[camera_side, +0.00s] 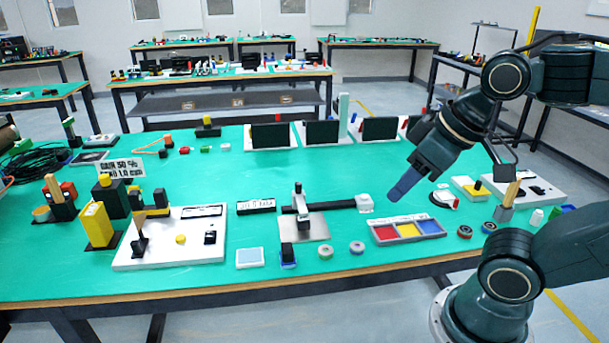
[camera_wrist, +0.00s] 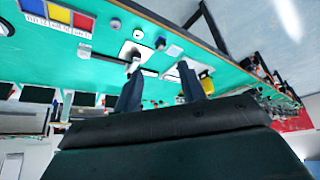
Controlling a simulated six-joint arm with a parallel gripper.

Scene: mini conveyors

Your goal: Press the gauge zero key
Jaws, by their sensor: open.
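A small display with dark digits (camera_side: 255,206) lies on the green table, beside a stand on a grey plate (camera_side: 304,229). A white board (camera_side: 130,258) to the left carries a yellow button (camera_side: 180,239), a dark display strip (camera_side: 202,211) and small black parts. I cannot tell for sure which of these is the gauge or its zero key. My gripper (camera_side: 402,187) is above the table to the right of the stand, touching nothing. In the wrist view, its two fingers are apart with nothing between them (camera_wrist: 160,82). The white board shows beyond them, partly hidden.
A tray with red, yellow and blue compartments (camera_side: 405,241) lies below my gripper; it also shows in the wrist view (camera_wrist: 95,22). Tape rolls (camera_side: 326,250) and a light blue pad (camera_side: 249,257) lie near the front edge. Dark screens (camera_side: 270,136) stand behind.

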